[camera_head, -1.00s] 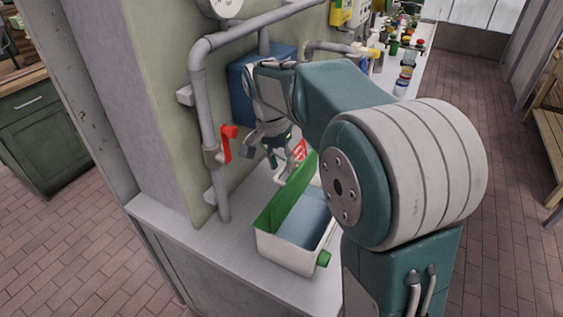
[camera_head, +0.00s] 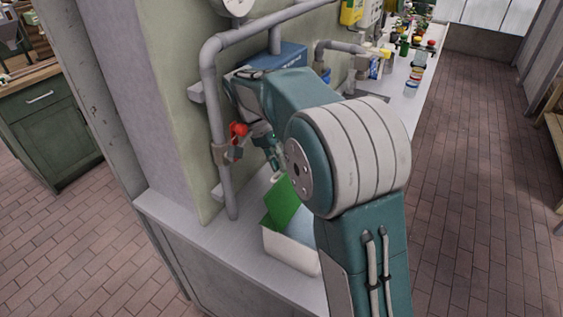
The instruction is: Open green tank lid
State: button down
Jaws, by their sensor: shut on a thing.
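The tank is a white open box (camera_head: 284,252) on the light counter, left of my arm's big joint. Its green lid (camera_head: 282,205) is a flat panel tilted up above the box, with its right part hidden by my arm. My gripper (camera_head: 277,172) points down at the upper edge of the lid and is shut on it. The exact contact is small and hard to make out. Part of the box is hidden behind my arm.
A grey pipe (camera_head: 222,175) with a red valve handle (camera_head: 238,130) stands close left of my gripper. A blue box (camera_head: 288,56) is on the wall behind. Bottles (camera_head: 412,80) stand along the far counter. The counter's left front (camera_head: 190,225) is bare.

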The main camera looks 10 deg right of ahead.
jog(key=shift+f, duration=0.15)
jog(key=c, duration=0.7)
grip_release()
